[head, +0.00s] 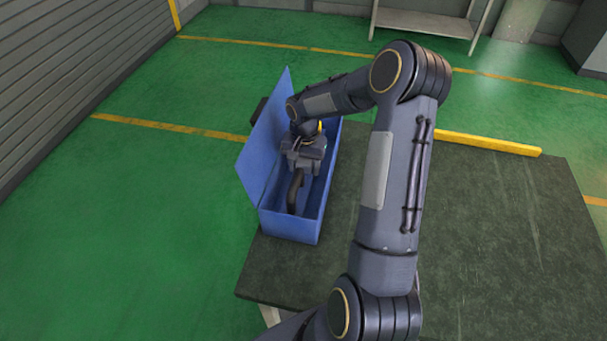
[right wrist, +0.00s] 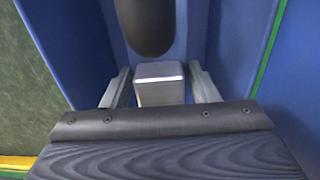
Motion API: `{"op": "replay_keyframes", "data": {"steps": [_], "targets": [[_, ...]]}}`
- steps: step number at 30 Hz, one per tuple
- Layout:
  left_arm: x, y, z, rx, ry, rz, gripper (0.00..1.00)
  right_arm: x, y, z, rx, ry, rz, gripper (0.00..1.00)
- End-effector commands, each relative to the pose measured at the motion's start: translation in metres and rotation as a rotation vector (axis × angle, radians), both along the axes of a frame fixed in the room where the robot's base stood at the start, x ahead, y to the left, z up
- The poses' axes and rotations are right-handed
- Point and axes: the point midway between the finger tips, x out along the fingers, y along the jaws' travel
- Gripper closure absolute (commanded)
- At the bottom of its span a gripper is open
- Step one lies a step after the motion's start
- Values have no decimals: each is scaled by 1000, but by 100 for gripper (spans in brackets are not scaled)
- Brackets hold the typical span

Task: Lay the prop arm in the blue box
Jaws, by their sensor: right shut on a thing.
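The blue box (head: 290,227) stands open on the dark table, its lid (head: 262,145) raised on the left. My right gripper (head: 303,172) is inside the box opening, pointing down. It is shut on the prop arm (head: 295,192), a dark curved piece that hangs between the box walls. In the right wrist view the fingers (right wrist: 160,88) stand either side of a grey block end of the prop arm (right wrist: 147,25), whose dark rounded part shows above. Whether it touches the box floor cannot be told. My left gripper is not in view.
The dark table top (head: 490,240) is clear to the right of the box. A yellow bar (head: 487,143) lies along its far edge. A grey shelf (head: 425,22) stands at the back on the green floor. Blue box walls (right wrist: 240,45) are close around the gripper.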

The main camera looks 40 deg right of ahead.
Motion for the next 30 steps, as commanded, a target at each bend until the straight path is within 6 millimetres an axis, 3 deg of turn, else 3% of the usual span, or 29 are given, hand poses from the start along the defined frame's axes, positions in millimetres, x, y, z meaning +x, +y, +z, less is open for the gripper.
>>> {"op": "replay_keyframes", "data": {"steps": [5, 12, 24, 25, 30], "targets": [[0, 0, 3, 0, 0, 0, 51, 1, -1, -9, -1, -2, -2, 95], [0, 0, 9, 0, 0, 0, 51, 0, 0, -38, 1, -2, -1, 95], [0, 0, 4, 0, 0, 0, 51, 1, 0, -46, -1, -5, -1, 95], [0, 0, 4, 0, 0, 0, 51, 0, 0, -47, 0, -3, -1, 44], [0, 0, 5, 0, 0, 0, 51, 0, 0, -45, -1, -2, -1, 24]]}}
